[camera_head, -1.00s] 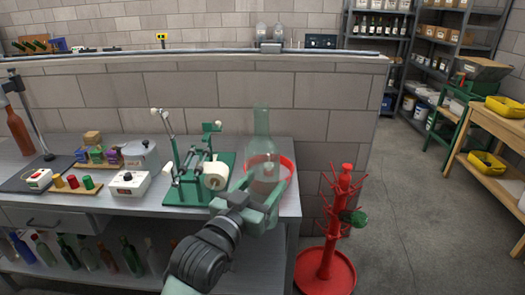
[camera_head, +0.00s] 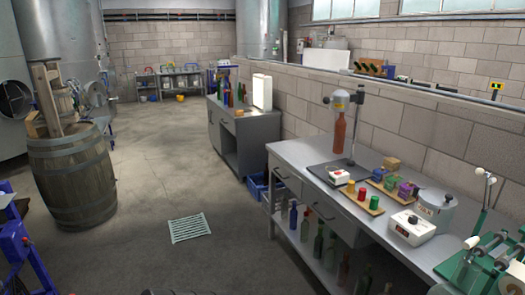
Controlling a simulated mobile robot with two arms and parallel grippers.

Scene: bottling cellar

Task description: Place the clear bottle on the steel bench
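The clear bottle is not in view now. Neither of my grippers is in view; only a dark sliver shows at the bottom edge, too little to identify. A long grey metal bench (camera_head: 312,158) with a lower shelf runs along the block wall at the right. A second grey metal bench (camera_head: 258,127) with cupboard sides stands farther back in the middle, with several coloured bottles and a white panel on it. I cannot tell which of the two is the steel bench.
The near bench carries a red-brown bottle (camera_head: 339,134) under a stand, small coloured parts, a grey pot (camera_head: 435,208) and a green machine (camera_head: 485,264). A wooden barrel (camera_head: 72,180) stands at left, blue frames (camera_head: 20,245) nearer. The floor between, with a drain grate (camera_head: 189,228), is clear.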

